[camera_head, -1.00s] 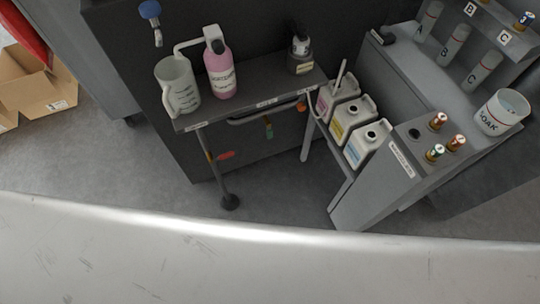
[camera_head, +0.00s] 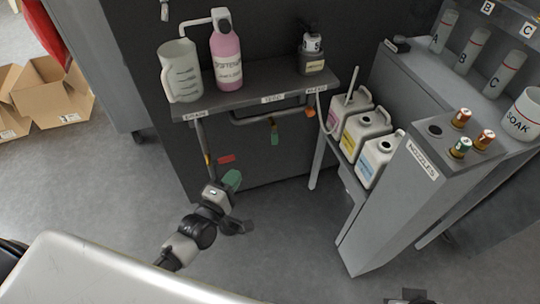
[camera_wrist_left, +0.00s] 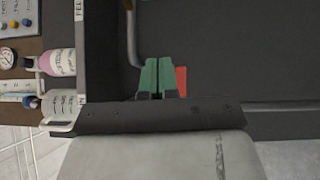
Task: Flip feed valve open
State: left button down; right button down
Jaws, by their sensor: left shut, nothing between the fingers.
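Valve handles hang on the pipes under the cart shelf. A red handle (camera_head: 227,159) is at the left pipe, below the DRAIN label. A green handle (camera_head: 275,138) hangs below the middle label, which seems to read FEED. An orange handle (camera_head: 310,112) is at the right. My left gripper (camera_head: 232,180) is shut and empty, its green fingertips just below the red handle. In the left wrist view, the shut fingers (camera_wrist_left: 158,76) overlap the edge of the red handle (camera_wrist_left: 181,80); I cannot tell whether they touch. A dark part at the bottom right edge may belong to my right arm; no right fingers show.
A measuring jug (camera_head: 181,71) and a pink bottle (camera_head: 226,55) stand on the shelf (camera_head: 245,83). Several jugs stand beside the NOZZLES cabinet (camera_head: 385,205) at right. Open boxes (camera_head: 48,95) lie at far left. The floor below the cart is clear.

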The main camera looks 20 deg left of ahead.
pick_arm(q)
jog(key=shift+r, duration=0.1)
pick_arm(e)
jog(key=shift+r, duration=0.1)
pick_arm(q)
jog(key=shift+w, duration=0.2)
